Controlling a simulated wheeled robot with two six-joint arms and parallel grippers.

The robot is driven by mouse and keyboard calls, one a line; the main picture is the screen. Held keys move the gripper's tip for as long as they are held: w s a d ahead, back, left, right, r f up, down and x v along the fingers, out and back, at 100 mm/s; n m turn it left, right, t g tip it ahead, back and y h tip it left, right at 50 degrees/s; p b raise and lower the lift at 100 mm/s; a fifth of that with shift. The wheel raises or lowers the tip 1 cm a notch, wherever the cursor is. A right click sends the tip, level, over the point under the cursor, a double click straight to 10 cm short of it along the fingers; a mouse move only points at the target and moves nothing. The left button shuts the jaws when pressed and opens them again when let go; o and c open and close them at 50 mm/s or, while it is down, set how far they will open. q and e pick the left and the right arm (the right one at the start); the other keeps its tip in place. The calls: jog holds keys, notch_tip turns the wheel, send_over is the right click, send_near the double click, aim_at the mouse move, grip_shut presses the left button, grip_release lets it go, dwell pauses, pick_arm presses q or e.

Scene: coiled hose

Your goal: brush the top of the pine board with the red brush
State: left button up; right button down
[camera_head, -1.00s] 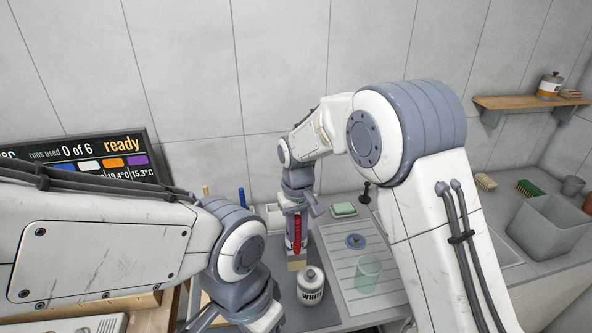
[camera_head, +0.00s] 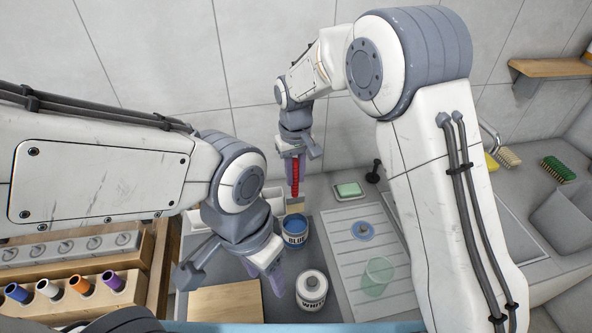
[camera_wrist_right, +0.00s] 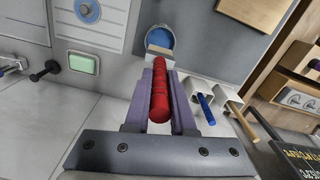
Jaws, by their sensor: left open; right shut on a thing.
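The pine board (camera_head: 225,302) is a pale flat piece on the grey worktop, at the lower middle of the head view. It also shows at the top right of the right wrist view (camera_wrist_right: 258,10). My right gripper (camera_head: 295,168) is shut on the red brush (camera_head: 295,183), which hangs head down, behind and right of the board. The brush's pale head overlaps the rim of the open blue paint can (camera_head: 295,240); I cannot tell whether they touch. My left gripper (camera_head: 233,276) is open and empty, its fingers spread near the board's far edge.
A white paint can (camera_head: 311,290) stands right of the board. A blue lid (camera_head: 362,231) and a green glass (camera_head: 377,276) stand on the drainer. A soap dish (camera_head: 348,191) is behind. A wooden rack with coloured tubes (camera_head: 80,286) is at left.

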aim_at(295, 196)
jog(key=shift+w+f+b, duration=0.1)
jog(key=shift+f+b, duration=0.45)
jog(key=shift+f, duration=0.35)
notch_tip(295, 196, down, 3)
jog(key=b, duration=0.2)
jog(key=shift+f+b, duration=0.2)
jog(key=shift+b, duration=0.15)
jog(key=shift+f+b, duration=1.35)
jog(key=shift+f, duration=0.95)
jog(key=shift+r+p, duration=3.4)
jog(key=shift+r, duration=0.85)
notch_tip(295, 196, up, 4)
jog(key=p, duration=0.3)
jog(key=shift+r, duration=0.1)
